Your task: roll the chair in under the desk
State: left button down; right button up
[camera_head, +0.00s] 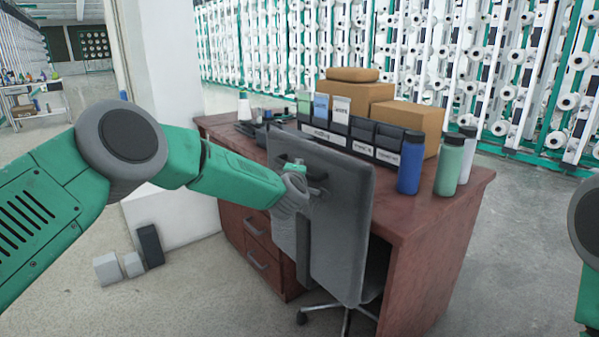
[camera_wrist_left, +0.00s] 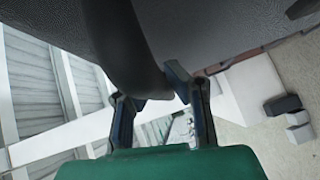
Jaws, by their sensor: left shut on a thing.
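The grey office chair (camera_head: 342,225) stands upright with its back toward me, close against the near side of the brown desk (camera_head: 425,225). Its seat is mostly hidden behind the backrest, and part of its wheeled base (camera_head: 346,312) shows below. The desk drawers are to its left, and the desk's side panel is to its right. My left gripper (camera_head: 303,185) is at the upper part of the backrest. In the left wrist view, its fingers (camera_wrist_left: 155,88) are shut on the dark curved handle (camera_wrist_left: 132,50) of the chair. My right gripper is not in view.
Bottles (camera_head: 411,163), cardboard boxes (camera_head: 354,101) and a dark organizer (camera_head: 350,140) stand on the desktop. A white pillar (camera_head: 172,75) rises left of the desk, with small blocks (camera_head: 107,268) on the floor near it. Creel racks (camera_head: 470,60) fill the back. Floor at right is clear.

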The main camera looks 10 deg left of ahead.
pick_arm(q)
jog(key=shift+w+a+r, duration=0.15)
jog(key=shift+a, duration=0.25)
jog(key=c, duration=1.5)
grip_release()
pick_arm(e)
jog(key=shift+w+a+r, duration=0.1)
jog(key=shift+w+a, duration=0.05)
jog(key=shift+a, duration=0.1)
pick_arm(q)
jog(key=shift+s+d, duration=0.2)
jog(key=shift+s, duration=0.2)
jog(key=s, duration=0.7)
jog(key=s+r, duration=0.1)
jog(key=s, duration=0.3)
jog(key=shift+d+r, duration=0.1)
jog(key=shift+d, duration=0.2)
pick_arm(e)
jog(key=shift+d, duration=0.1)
